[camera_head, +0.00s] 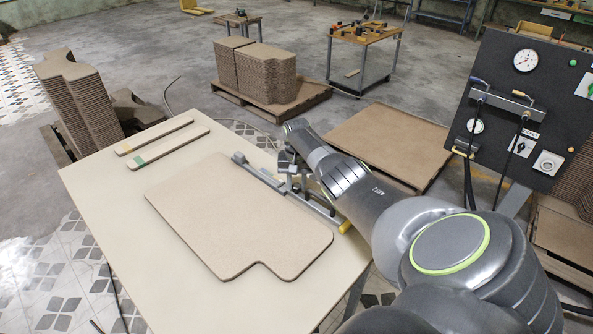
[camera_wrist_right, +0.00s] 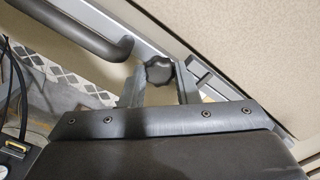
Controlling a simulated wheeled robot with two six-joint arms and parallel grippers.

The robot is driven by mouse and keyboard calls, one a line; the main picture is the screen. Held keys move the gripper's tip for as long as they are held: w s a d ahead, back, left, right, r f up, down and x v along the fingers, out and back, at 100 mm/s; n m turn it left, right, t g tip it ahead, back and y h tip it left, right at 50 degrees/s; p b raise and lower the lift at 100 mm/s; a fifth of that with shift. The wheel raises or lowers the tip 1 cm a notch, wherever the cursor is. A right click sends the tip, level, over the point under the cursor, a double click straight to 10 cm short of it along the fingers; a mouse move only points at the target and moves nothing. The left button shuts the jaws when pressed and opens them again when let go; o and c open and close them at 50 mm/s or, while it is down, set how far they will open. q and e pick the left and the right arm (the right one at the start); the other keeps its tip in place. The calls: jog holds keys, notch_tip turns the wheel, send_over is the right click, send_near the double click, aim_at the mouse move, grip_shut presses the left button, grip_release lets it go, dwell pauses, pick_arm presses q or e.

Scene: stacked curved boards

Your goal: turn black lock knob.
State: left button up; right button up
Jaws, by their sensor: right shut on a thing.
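The black lock knob (camera_wrist_right: 158,70) is a lobed dark knob in the right wrist view. It sits on a grey metal rail along the edge of a board. My right gripper (camera_wrist_right: 160,84) has one finger on each side of the knob and is shut on it. In the head view my right gripper (camera_head: 291,170) is at the metal rail (camera_head: 268,181) on the table's far right side. I cannot make out the knob there, as the gripper and arm cover that spot. My left gripper is not in view.
A flat brown board (camera_head: 235,220) lies on the table (camera_head: 110,195) against the rail. Two narrow strips (camera_head: 155,137) lie at the table's back left. A dark bar (camera_wrist_right: 95,38) curves close to the gripper in the wrist view. A control panel (camera_head: 530,105) stands at right.

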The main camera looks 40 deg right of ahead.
jog(key=n, duration=0.4)
jog(key=shift+n, duration=0.3)
jog(key=n, duration=0.5)
jog(key=n+b, duration=0.1)
jog(key=n, duration=0.4)
jog(key=shift+n, duration=0.4)
jog(key=n, duration=0.5)
jog(key=shift+d+b, duration=0.1)
jog(key=shift+b, duration=0.2)
jog(key=shift+n, duration=0.3)
jog(key=o, duration=1)
